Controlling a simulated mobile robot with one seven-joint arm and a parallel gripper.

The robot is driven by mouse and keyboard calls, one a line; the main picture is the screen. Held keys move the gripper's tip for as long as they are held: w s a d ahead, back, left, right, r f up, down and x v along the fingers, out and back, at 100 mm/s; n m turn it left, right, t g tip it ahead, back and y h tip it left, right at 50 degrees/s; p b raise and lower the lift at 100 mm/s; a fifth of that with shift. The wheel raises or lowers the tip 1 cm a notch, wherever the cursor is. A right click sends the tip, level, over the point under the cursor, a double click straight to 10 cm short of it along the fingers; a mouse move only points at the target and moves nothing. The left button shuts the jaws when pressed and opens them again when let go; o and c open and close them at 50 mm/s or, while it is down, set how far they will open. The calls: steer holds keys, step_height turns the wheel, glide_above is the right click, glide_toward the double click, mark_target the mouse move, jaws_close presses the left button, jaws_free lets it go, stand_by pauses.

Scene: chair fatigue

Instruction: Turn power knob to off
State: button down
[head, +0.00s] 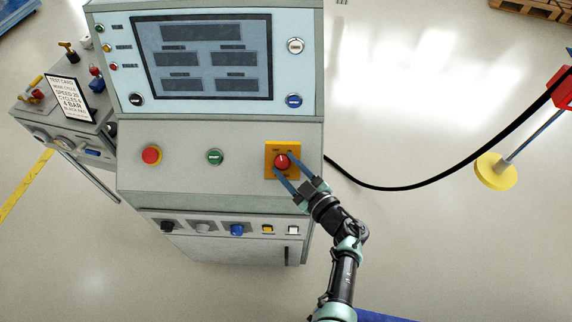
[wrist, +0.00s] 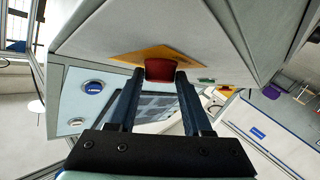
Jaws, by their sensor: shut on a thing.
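The power knob (head: 282,161) is red and round with a pale pointer mark, set on a yellow square plate (head: 270,147) at the right of the sloped console panel. In the head view the mark points roughly up toward the screen. My gripper (head: 283,164) reaches it from the lower right, with one finger on each side of the knob. In the wrist view the red knob (wrist: 160,70) sits between the two fingertips (wrist: 160,78), which are closed on its sides. The knob's markings are hidden there, and the plate lettering is too small to read.
A red button (head: 151,155) and a green button (head: 215,157) are on the same panel. The screen (head: 203,56) is above. Several small controls line the lower front edge. A black cable (head: 400,187) hangs at right over open floor. A side bench with a card (head: 70,97) stands left.

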steer(key=shift+w+d+n+g+y+b, duration=0.15)
steer(key=shift+n+g+y+b, duration=0.2)
steer(key=shift+n+g+y, duration=0.75)
steer(key=shift+r+n+g+h, duration=0.1)
steer(key=shift+n+g+h, duration=0.2)
steer(key=shift+n, duration=0.4)
steer(key=shift+c, duration=1.7)
jaws_free()
steer(key=p+v, duration=0.2)
steer(key=v, duration=1.1)
steer(key=shift+p, duration=0.35)
